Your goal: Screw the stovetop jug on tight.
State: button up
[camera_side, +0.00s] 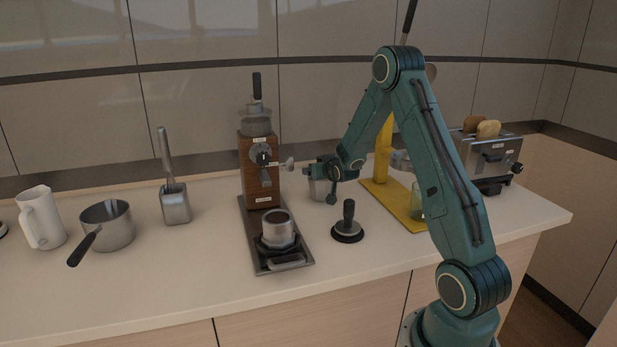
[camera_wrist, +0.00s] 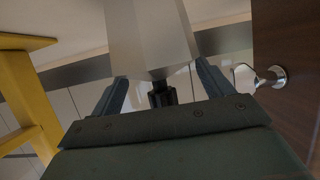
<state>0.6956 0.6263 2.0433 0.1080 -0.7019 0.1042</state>
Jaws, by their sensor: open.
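The stovetop jug (camera_wrist: 148,38) is a faceted grey metal pot with a black knob (camera_wrist: 162,95). In the side view the jug (camera_side: 319,190) stands on the counter right of the wooden grinder, partly hidden by my gripper (camera_side: 322,172). In the wrist view my gripper (camera_wrist: 160,76) is open, one finger on each side of the jug's knob end. Whether either finger touches it I cannot tell. A round metal pot base (camera_side: 278,228) sits in a dark holder on the tray (camera_side: 257,256) in front of the grinder.
The wooden grinder (camera_side: 259,170) stands close left of my gripper. A black-handled tamper (camera_side: 347,226) stands in front. A yellow stand (camera_side: 383,155) is close on the right, with a toaster (camera_side: 487,158) beyond. A saucepan (camera_side: 117,232) and white jug (camera_side: 42,218) are far left.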

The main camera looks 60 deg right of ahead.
grip_shut()
jog(key=shift+a+f, duration=0.1)
jog(key=shift+f, duration=0.05)
notch_tip(320, 180, up, 20)
jog(key=shift+r, duration=0.25)
dwell(0.8)
dwell(0.9)
